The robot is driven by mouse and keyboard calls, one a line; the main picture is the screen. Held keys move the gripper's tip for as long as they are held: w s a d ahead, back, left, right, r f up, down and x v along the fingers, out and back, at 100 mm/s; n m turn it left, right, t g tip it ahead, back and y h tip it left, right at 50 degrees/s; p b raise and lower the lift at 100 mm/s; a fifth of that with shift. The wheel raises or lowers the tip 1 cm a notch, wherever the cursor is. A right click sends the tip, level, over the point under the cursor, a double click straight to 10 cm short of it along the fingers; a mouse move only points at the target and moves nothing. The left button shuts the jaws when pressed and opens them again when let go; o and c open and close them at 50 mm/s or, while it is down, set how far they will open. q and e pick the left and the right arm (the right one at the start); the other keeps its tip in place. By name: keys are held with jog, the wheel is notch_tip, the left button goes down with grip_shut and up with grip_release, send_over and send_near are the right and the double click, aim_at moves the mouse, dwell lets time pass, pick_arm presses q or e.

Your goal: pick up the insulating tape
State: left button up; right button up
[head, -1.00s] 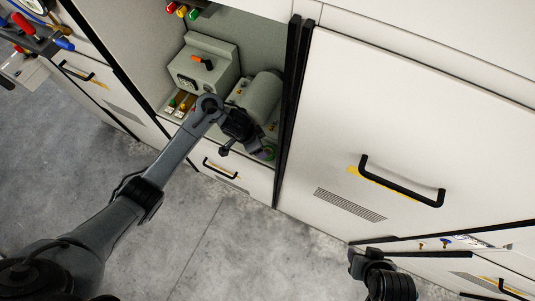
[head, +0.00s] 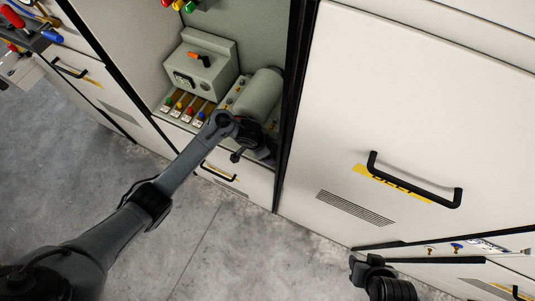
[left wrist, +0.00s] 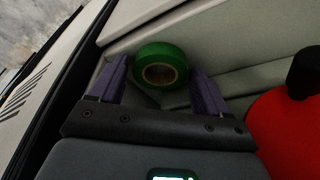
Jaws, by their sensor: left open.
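The insulating tape is a green roll (left wrist: 143,62) with a pale core, seen in the left wrist view at the back of a grey shelf corner. My left gripper (left wrist: 158,78) is open, its two purple fingers to either side of the roll in that view. I cannot tell whether either finger touches it. In the head view my left gripper (head: 262,152) reaches into the open cabinet, beside a grey cylinder (head: 260,93); the tape is hidden there. My right arm's end (head: 372,272) is at the bottom, right of centre; its fingers cannot be made out.
A grey box with an orange switch (head: 199,66) and several coloured knobs (head: 185,108) stand left of the cylinder. A black cabinet edge (head: 291,110) rises close on the right. A large red object (left wrist: 285,130) is near in the left wrist view. The floor is clear.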

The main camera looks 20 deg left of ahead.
pick_arm(q)
jog(key=shift+f, duration=0.1)
jog(key=c, duration=0.8)
jog(key=shift+r, duration=0.2)
